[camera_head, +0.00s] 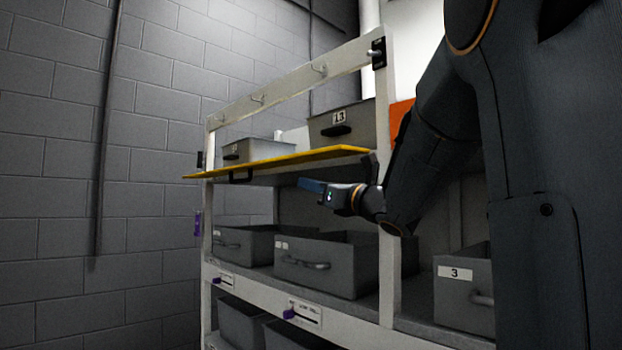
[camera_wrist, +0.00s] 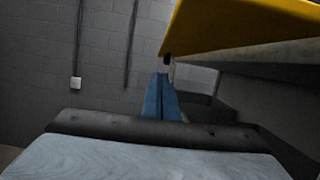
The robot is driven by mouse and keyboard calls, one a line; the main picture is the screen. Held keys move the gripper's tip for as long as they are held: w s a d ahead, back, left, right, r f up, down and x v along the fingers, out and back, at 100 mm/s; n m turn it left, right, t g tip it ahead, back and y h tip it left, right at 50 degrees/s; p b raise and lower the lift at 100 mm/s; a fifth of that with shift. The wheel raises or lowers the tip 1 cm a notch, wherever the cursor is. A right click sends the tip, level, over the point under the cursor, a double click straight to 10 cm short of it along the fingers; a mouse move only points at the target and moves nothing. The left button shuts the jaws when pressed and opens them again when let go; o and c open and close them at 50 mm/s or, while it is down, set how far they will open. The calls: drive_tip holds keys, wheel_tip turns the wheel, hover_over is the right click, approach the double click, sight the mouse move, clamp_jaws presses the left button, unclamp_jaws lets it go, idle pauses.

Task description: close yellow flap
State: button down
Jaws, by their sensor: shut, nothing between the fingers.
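The yellow flap (camera_head: 275,163) sticks out roughly level from the front of the shelf stand, at the height of the upper shelf. A dark handle (camera_head: 240,175) hangs from its underside near the left. My gripper (camera_head: 305,185) is just below the flap, toward its right half, with blue fingers pointing left. In the wrist view, the yellow flap (camera_wrist: 240,25) fills the upper right, above and to the right of the shut blue fingers (camera_wrist: 160,98). The fingers are empty. I cannot tell whether they touch the flap.
Grey bins stand on the upper shelf, one labelled 13 (camera_head: 340,122). More bins (camera_head: 325,262) with handles stand on the shelf below, and bin 3 (camera_head: 463,288) is at the right. A white post (camera_head: 388,200) stands near my arm. Left of the stand is free room before the brick wall (camera_head: 50,150).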

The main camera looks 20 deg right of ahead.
drive_tip(key=w+a+r+p, duration=0.1)
drive_tip(key=w+r+p, duration=0.3)
drive_tip(key=r+p, duration=0.1)
drive_tip(key=shift+a, duration=0.25)
idle(0.4)
